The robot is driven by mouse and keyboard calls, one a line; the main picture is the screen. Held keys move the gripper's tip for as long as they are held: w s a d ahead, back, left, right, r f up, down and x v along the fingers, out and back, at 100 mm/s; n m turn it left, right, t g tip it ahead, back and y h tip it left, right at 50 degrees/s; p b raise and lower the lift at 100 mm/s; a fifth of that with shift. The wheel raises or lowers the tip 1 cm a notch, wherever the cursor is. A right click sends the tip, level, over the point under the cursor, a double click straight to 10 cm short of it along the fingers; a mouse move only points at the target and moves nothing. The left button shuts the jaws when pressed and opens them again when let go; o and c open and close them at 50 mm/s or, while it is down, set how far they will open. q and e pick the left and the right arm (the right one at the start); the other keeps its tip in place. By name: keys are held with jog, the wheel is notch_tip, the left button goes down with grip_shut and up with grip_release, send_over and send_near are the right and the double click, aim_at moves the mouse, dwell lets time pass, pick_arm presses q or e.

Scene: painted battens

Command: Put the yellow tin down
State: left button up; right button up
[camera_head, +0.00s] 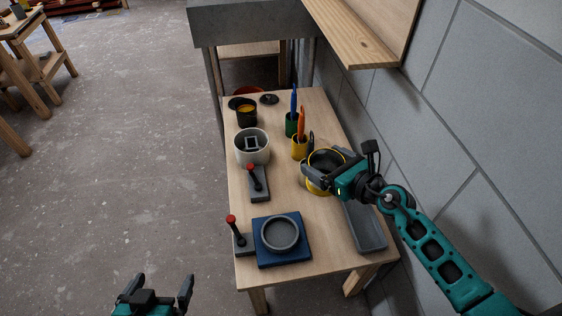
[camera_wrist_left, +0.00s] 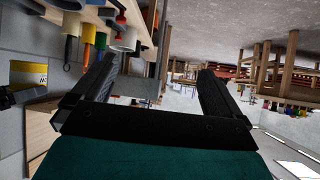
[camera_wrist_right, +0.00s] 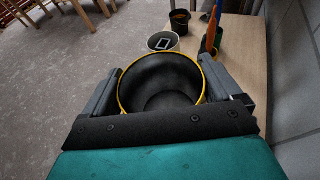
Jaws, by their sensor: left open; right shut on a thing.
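The yellow tin (camera_head: 314,185) is an open, empty can with a dark inside and a yellow rim. My right gripper (camera_head: 326,168) is shut on it at the right side of the wooden table. In the right wrist view the tin (camera_wrist_right: 160,84) sits upright between the two fingers. I cannot tell whether its base touches the table. My left gripper (camera_head: 160,294) is open and empty, low at the left of the head view, away from the table. In the left wrist view the tin (camera_wrist_left: 28,73) shows at the left edge.
The table (camera_head: 283,205) holds a blue mat (camera_head: 267,258) with a grey round dish (camera_head: 280,233), a grey tray (camera_head: 368,232), red-knobbed levers (camera_head: 257,186), a white pot (camera_head: 252,147), a black pot (camera_head: 246,114), and yellow (camera_head: 299,149) and green (camera_head: 292,127) brush cups. A shelf (camera_head: 352,38) overhangs the back right.

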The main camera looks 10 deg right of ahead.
aim_at(315, 166)
notch_tip(315, 166, down, 4)
jog(key=b, duration=0.2)
jog(key=shift+w+d+h+b, duration=0.1)
jog(key=shift+d+h+b, duration=0.05)
jog(key=shift+h+b, duration=0.2)
notch_tip(315, 166, down, 17)
jog(key=b, duration=1.4)
jog(key=shift+r+b, duration=0.15)
jog(key=shift+b, duration=0.15)
jog(key=o, duration=1)
jog(key=shift+f, duration=0.25)
jog(key=shift+o, duration=0.5)
pick_arm(q)
jog(key=w+d+f+h, duration=0.1)
jog(key=d+f, duration=0.3)
jog(key=f, duration=0.7)
jog(key=shift+w+f, duration=0.2)
jog(key=shift+w, duration=0.25)
jog(key=shift+r, duration=0.1)
pick_arm(e)
jog(key=shift+r, duration=0.15)
